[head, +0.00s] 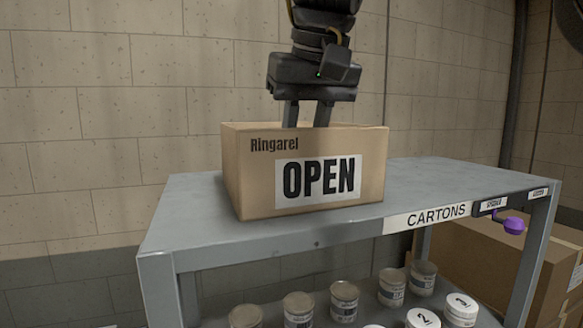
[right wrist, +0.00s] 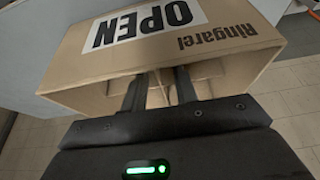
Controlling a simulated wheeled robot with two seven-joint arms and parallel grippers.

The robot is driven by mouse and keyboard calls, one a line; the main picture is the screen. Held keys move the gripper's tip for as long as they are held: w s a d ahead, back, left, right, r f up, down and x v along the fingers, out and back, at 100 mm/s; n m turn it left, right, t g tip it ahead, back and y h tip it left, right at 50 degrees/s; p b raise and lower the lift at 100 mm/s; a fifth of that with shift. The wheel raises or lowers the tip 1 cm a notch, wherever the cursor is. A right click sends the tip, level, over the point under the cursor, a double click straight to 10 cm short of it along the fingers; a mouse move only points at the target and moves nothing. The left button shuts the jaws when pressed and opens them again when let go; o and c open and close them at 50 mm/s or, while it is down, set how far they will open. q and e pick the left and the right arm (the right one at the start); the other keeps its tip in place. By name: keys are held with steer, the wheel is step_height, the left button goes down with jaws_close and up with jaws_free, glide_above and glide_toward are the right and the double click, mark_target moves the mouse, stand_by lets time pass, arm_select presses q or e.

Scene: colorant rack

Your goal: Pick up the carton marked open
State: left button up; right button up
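The carton (head: 258,185) is a brown cardboard box marked "Ringarel" and, on a white label, "OPEN". It stands upright on the grey rack's top shelf. In the right wrist view the carton (right wrist: 235,48) appears upside down, and its inside shows through the open top. My right gripper (head: 306,124) comes down from above in the head view. Its two fingers are apart and reach in behind the carton's front wall, which hides their tips. The right wrist view also shows the fingers (right wrist: 158,85) spread at the opening. My left gripper is in neither view.
The grey rack top (head: 180,222) is clear on both sides of the carton. A "CARTONS" label (head: 438,217) and a purple knob (head: 514,226) are on its front edge. Several cans (head: 344,300) stand on the lower shelf. Brown boxes (head: 473,262) stand at the right.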

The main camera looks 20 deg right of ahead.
steer(key=shift+x, duration=0.8)
steer(key=shift+w+d+f, duration=0.2)
steer(key=shift+d+f, duration=0.2)
steer(key=x, duration=0.5)
steer(key=shift+w+r+p, duration=0.15)
steer(key=shift+w+p, duration=0.1)
steer(key=shift+p, duration=0.05)
steer(key=shift+w+d, duration=0.1)
steer(key=shift+d, duration=0.1)
steer(key=shift+s+a, duration=0.2)
steer(key=shift+s, duration=0.05)
steer(key=shift+c, duration=0.7)
steer(key=shift+a, duration=0.1)
steer(key=shift+c, duration=1.2)
jaws_close()
steer(key=shift+w, duration=0.1)
